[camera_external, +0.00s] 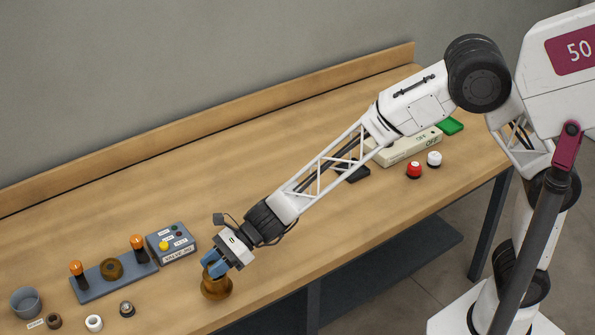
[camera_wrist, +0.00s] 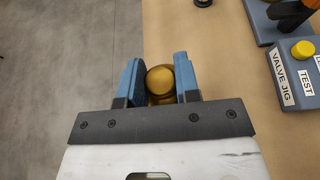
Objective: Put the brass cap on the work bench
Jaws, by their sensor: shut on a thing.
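My gripper (camera_external: 214,266) is shut on the brass cap (camera_external: 216,287), near the front edge of the wooden work bench (camera_external: 300,240). In the wrist view the round brass top of the cap (camera_wrist: 160,79) sits between the two blue fingers of my gripper (camera_wrist: 158,80), with a wider brass part just below it. My fingers hide part of its sides. The cap is over or on the bench, close to its edge; I cannot tell whether its underside touches the wood.
Left of my gripper stand a grey-blue plate (camera_external: 90,289) with two orange-topped posts and a brass ring, and the valve jig box (camera_external: 171,243). A grey cup (camera_external: 25,303) and small rings lie front left. The bench middle is clear; red and white buttons stand right.

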